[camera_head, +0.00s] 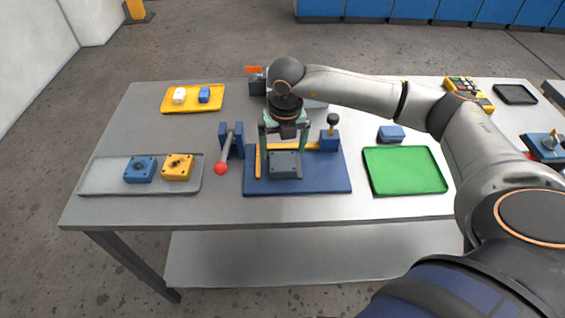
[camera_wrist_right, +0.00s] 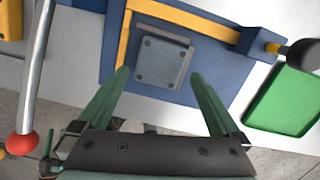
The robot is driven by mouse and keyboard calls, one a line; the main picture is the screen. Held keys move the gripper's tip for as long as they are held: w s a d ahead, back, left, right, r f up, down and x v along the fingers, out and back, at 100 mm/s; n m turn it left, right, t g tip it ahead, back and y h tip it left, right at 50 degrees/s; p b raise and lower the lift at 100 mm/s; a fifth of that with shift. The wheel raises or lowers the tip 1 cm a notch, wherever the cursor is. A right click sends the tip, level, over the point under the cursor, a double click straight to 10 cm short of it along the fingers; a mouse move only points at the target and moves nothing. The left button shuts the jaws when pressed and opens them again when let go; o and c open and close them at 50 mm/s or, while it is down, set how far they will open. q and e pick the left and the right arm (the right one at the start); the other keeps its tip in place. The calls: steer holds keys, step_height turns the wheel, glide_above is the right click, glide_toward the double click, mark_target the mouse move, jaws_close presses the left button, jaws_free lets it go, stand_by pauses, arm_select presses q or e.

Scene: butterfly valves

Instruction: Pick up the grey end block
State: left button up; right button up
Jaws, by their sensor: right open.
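The grey end block (camera_head: 285,166) is a square block with bolt heads at its corners. It lies on the blue fixture plate (camera_head: 325,182), near the yellow rails. It also shows in the right wrist view (camera_wrist_right: 162,62), beyond the fingertips. My right gripper (camera_head: 284,150) is open and empty, pointing down at the block. In the right wrist view its two green fingers (camera_wrist_right: 160,75) are spread wider than the block, with nothing between them. I cannot tell the exact height of the fingertips over the plate. My left gripper is not in view.
A lever with a red ball (camera_head: 220,169) stands left of the plate. A blue clamp with a black knob (camera_head: 330,138) stands at its back right. A green tray (camera_head: 405,172) lies to the right. A grey tray (camera_head: 100,177) holds blue and yellow blocks at left.

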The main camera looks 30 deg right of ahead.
mark_target(283, 160)
steer(key=f, duration=0.4)
steer(key=shift+w+d+f+p, duration=0.15)
steer(key=shift+w+f+p, duration=0.1)
steer(key=shift+p, duration=0.1)
steer(key=shift+c, duration=0.2)
steer(key=c, duration=1.4)
steer(key=shift+r, duration=0.1)
steer(key=shift+r, duration=0.1)
